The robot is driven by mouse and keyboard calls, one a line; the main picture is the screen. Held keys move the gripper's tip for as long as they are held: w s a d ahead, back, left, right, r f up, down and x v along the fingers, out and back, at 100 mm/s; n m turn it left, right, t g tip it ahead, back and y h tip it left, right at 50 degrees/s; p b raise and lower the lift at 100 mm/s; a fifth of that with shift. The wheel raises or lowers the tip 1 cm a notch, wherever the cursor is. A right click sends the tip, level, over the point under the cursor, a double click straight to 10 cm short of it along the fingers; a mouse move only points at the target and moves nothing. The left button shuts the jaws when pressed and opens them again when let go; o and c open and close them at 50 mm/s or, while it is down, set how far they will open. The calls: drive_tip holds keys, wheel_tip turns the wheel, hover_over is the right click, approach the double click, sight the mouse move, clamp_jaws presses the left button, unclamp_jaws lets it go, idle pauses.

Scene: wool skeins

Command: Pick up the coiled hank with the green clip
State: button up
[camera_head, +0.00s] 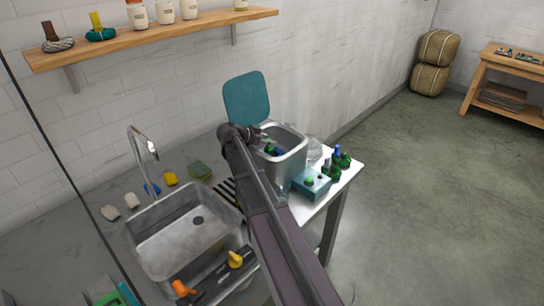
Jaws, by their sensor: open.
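My arm reaches up from the bottom of the view, and my gripper (264,136) is over the left rim of a grey metal bin (291,157). It is small in the picture; I see nothing held in it. Inside the bin are dark items with green and blue parts (271,149), partly hidden by the arm and the bin wall. I cannot tell whether one is the hank with the green clip. On the wall shelf lie a grey coiled hank (58,45) with a brown upright piece and a teal coiled hank (101,35) with a yellow one.
A teal panel (247,98) stands up behind the bin. Right of it, a blue box (311,184) and several green bottle-like items (338,161) crowd the white tabletop (312,211). A sink (185,232) with a tall tap (143,150) lies left. The shelf (150,37) carries jars. Floor at right is clear.

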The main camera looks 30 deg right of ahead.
clamp_jaws()
idle(0.3)
drive_tip(key=shift+r, duration=0.15)
wheel_tip(320, 180, up, 10)
drive_tip(key=p, duration=1)
idle(0.7)
